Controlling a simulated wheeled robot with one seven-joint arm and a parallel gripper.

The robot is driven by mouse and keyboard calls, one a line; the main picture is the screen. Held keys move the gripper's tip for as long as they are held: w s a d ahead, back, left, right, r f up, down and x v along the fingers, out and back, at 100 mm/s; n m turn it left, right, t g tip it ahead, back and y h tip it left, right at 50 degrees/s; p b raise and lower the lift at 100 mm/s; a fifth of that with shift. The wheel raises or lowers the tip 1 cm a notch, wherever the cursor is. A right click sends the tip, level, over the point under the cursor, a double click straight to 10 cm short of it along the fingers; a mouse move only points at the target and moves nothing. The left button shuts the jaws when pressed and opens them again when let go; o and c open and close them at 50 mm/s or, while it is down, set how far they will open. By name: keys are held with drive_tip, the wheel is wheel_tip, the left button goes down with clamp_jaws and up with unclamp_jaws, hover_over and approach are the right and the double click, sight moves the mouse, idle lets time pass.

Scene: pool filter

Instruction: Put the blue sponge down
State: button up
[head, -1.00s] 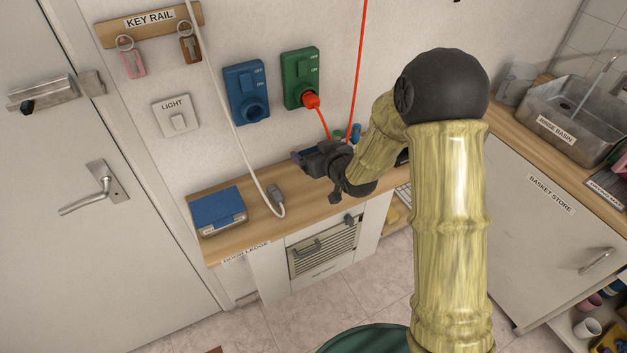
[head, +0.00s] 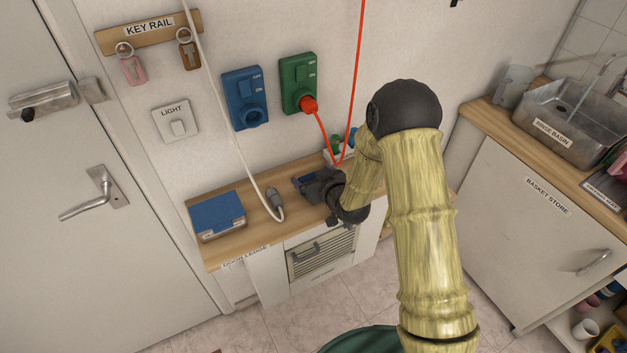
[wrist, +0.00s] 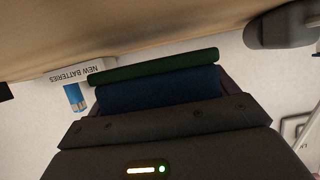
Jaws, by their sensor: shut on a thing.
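The blue sponge (wrist: 160,90), with a dark green layer (wrist: 155,66) along its far edge, is between the fingers of my gripper (wrist: 162,98) in the wrist view. My gripper is shut on it. In the head view my gripper (head: 306,184) is low over the back part of the wooden ledge (head: 262,222), right of the grey plug. The sponge is mostly hidden there by the gripper. In the wrist view the ledge surface lies close beyond the green layer; I cannot tell whether they touch.
A blue-topped box (head: 217,214) stands on the ledge's left end. A grey plug (head: 275,202) on a white cable lies between it and my gripper. A NEW BATTERIES holder (wrist: 75,75) is beside the sponge in the wrist view. A red cable (head: 357,90) hangs behind my arm.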

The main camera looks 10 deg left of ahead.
drive_tip(key=shift+f, duration=0.95)
drive_tip(key=shift+f, duration=0.15)
drive_tip(key=o, duration=0.8)
drive_tip(key=shift+s+r, duration=0.1)
drive_tip(key=shift+r, duration=0.1)
drive_tip(key=b+v, duration=0.2)
drive_tip(key=v, duration=0.9)
drive_tip(key=shift+s+d, duration=0.25)
drive_tip(key=shift+d, duration=0.05)
